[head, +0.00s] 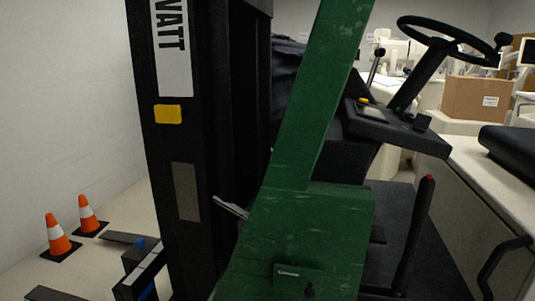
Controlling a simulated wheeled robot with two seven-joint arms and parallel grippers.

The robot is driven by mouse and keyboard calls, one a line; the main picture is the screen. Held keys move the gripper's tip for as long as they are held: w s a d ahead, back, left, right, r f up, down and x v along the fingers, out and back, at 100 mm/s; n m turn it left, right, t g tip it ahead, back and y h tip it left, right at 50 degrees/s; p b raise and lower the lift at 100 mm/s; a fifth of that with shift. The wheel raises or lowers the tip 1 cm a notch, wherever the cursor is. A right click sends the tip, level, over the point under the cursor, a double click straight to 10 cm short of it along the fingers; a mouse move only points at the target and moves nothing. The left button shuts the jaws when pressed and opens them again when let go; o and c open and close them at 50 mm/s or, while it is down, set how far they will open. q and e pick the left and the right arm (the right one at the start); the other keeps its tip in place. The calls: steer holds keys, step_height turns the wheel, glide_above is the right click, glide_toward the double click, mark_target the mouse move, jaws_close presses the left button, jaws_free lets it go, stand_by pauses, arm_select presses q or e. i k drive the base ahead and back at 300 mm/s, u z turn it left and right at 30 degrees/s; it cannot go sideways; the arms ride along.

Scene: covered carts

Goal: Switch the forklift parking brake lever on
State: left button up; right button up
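The forklift fills the middle of the head view, with a green body (300,235) and a black mast (205,110). A shorter lever with a dark knob (379,53) rises beside the dashboard. No label shows which one is the parking brake. The black steering wheel (450,38) is at the upper right. Neither of my grippers can be made out in this view.
Two orange cones (58,236) stand at the lower left near dark forks (52,294). A black, white and blue part (145,270) is unclear. A pale cabinet (480,210) with a black handle (495,265) borders the right. A cardboard box (475,98) is behind.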

mark_target(400, 285)
steer(key=u, duration=0.25)
steer(key=k, duration=0.65)
steer(key=u, duration=0.6)
steer(key=k, duration=0.7)
steer(key=z, duration=0.55)
steer(key=i, duration=0.8)
steer(key=z, duration=1.4)
steer(key=i, duration=0.35)
steer(key=z, duration=0.4)
